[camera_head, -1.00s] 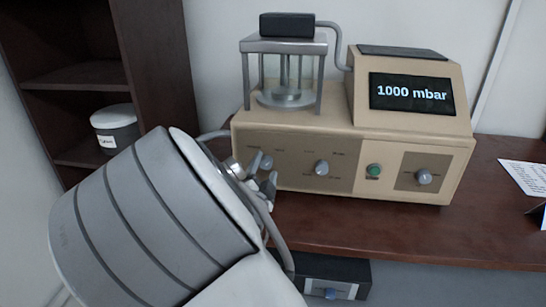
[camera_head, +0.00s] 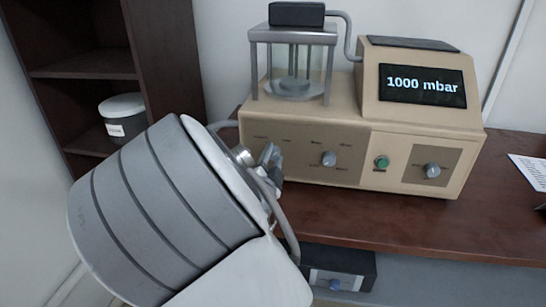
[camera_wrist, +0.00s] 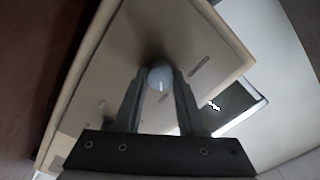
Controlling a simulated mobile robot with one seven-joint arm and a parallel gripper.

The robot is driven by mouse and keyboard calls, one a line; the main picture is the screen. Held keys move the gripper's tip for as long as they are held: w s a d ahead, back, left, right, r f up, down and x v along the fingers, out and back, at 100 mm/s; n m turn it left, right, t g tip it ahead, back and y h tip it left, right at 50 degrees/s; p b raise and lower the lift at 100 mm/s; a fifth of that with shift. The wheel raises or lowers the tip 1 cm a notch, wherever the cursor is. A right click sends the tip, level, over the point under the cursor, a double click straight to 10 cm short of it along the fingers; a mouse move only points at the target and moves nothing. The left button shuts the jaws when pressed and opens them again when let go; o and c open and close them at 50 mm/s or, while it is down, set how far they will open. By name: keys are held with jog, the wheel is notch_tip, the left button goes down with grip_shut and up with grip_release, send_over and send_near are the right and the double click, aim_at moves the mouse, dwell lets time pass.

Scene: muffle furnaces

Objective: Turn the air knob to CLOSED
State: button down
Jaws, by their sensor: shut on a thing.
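A beige vacuum device (camera_head: 260,115) stands on the table, its display (camera_head: 423,86) reading "1000 mbar". Its front has a left knob, a middle knob (camera_head: 329,158), a green button (camera_head: 382,162) and a right knob (camera_head: 432,170). The panel labels are too small to read. My gripper (camera_head: 271,157) is at the left end of the front panel, and its fingers hide the left knob in the head view. In the wrist view, the pale round left knob (camera_wrist: 160,77) sits between my fingertips, which are shut on it. Its pointer direction is unclear.
A glass chamber with metal posts (camera_head: 293,62) stands on the device, with a hose to the housing. A shelf (camera_head: 85,65) with a lidded jar (camera_head: 123,118) stands left. The table (camera_head: 400,225) is clear in front.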

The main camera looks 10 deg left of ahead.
jog(key=shift+n, duration=0.3)
jog(key=n+p, duration=0.1)
jog(key=n, duration=0.1)
jog(key=shift+r+n+p, duration=0.1)
jog(key=shift+n+p, duration=0.25)
jog(key=shift+n, duration=0.05)
jog(key=n+p, duration=0.2)
jog(key=n, duration=0.3)
jog(key=n+p, duration=0.3)
jog(key=n, duration=0.2)
jog(key=shift+a+n, duration=0.15)
jog(key=shift+n, duration=0.25)
jog(key=shift+n+p, duration=0.85)
jog(key=shift+n, duration=0.95)
jog(key=c, duration=0.5)
grip_release()
